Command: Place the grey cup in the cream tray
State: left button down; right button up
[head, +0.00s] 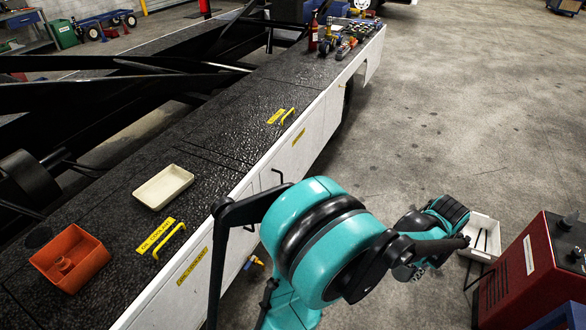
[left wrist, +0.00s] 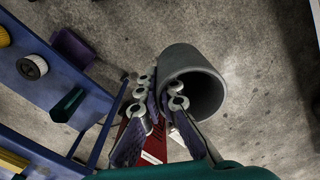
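The cream tray (head: 163,187) is a shallow, empty rectangular tray lying on the dark loader deck at left in the head view. The grey cup (left wrist: 205,82) shows in the left wrist view as a wide cylinder with its open end facing the camera. My left gripper (left wrist: 160,96) has its fingers at the cup's left rim, closed on the wall, with one finger across the opening. In the head view my left gripper (head: 460,238) is at lower right, far from the cream tray, and I cannot make out the cup there. My right gripper is not seen.
An orange box (head: 88,262) and yellow handles (head: 170,242) are on the deck near the tray. A red cabinet (head: 530,270) and a white bin (head: 484,225) stand near the left gripper. The wrist view shows a blue rack (left wrist: 55,95) at left. The deck around the tray is mostly clear.

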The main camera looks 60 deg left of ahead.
aim_at(156, 197)
jog(key=j+u, duration=0.1)
jog(key=u, duration=0.75)
jog(key=i+j+u, duration=0.1)
jog(key=u, duration=0.3)
jog(key=i+u, duration=0.1)
jog(key=u, duration=0.75)
jog(key=i+u, duration=0.15)
jog(key=i, duration=1.05)
